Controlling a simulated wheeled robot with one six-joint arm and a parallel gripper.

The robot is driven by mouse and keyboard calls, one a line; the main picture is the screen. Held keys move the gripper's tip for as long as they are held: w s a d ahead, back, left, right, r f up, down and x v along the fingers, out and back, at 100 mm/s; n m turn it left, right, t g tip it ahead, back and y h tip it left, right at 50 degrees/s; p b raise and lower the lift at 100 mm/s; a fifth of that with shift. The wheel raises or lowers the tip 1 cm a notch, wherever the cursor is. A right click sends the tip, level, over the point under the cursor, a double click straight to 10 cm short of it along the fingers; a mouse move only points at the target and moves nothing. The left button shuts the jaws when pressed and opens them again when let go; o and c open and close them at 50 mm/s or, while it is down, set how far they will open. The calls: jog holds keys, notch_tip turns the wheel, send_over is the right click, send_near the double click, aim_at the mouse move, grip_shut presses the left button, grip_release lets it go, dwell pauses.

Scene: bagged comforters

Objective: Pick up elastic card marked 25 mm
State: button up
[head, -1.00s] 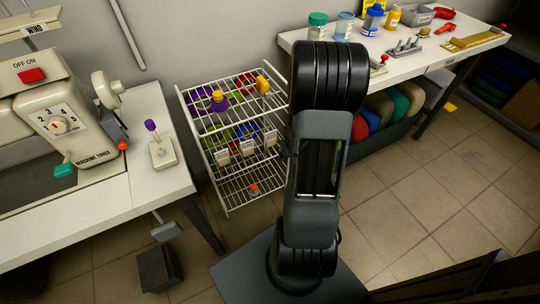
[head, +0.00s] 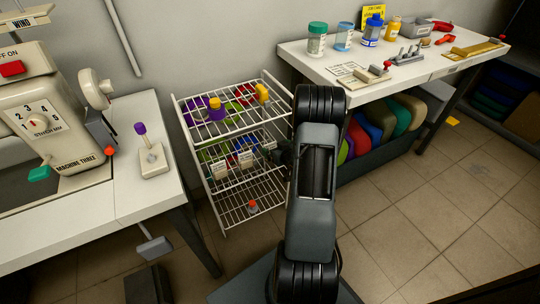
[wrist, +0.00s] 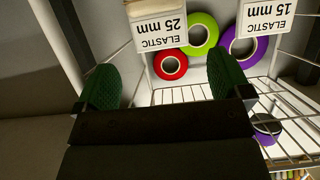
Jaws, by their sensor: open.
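The white card marked ELASTIC 25 mm (wrist: 158,24) shows upside down at the top of the wrist view, hanging at the wire rack. My gripper (wrist: 165,82) is open and empty, its two green-padded fingers wide apart. The card appears between and beyond the fingertips, apart from them. In the head view several small white cards (head: 219,170) hang on the rack's middle level, too small to read. There my gripper is mostly hidden behind my arm.
The white wire rack (head: 232,133) holds coloured rolls, including red (wrist: 170,64), green (wrist: 203,34) and purple (wrist: 246,44) ones in the wrist view. A sewing machine table (head: 120,195) stands at left. A bench (head: 440,62) with jars and tools stands at right.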

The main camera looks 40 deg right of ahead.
aim_at(270, 145)
jog(key=b+x, duration=0.2)
jog(key=x, duration=0.4)
jog(key=shift+a+f, duration=0.1)
jog(key=shift+a, duration=0.05)
jog(key=shift+w+f, duration=0.15)
jog(key=shift+w, duration=0.55)
jog(key=shift+c, duration=0.4)
jog(key=c, duration=0.9)
